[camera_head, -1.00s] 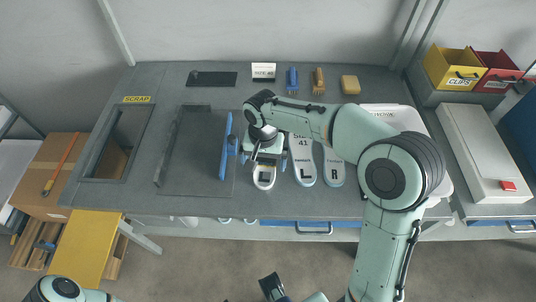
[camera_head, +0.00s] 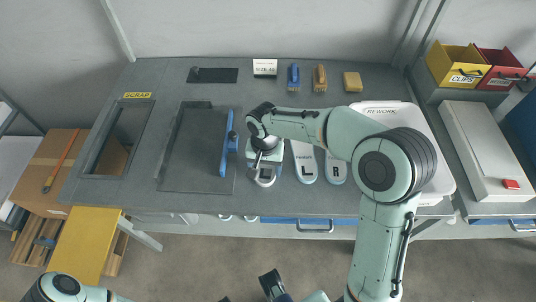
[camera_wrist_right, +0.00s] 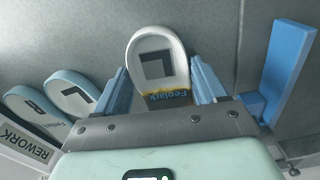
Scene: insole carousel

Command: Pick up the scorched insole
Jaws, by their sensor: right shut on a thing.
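A pale grey insole with a dark square L mark (camera_wrist_right: 157,62) is between the blue fingers of my right gripper (camera_wrist_right: 159,78) in the right wrist view. A yellow-brown band crosses it near the printed word. In the head view the insole's end (camera_head: 265,179) shows below my right gripper (camera_head: 264,162), which is shut on it. The rest of it is hidden under the wrist. Two similar insoles, marked L (camera_head: 306,168) and R (camera_head: 336,170), lie to the right, partly hidden by my arm.
A blue upright bar (camera_head: 225,145) stands close left of the gripper, beside a dark recessed panel (camera_head: 190,170). The SCRAP opening (camera_head: 122,125) is at the left. A white REWORK tray (camera_head: 435,165) is at the right. Brushes and a sponge (camera_head: 352,82) lie at the back.

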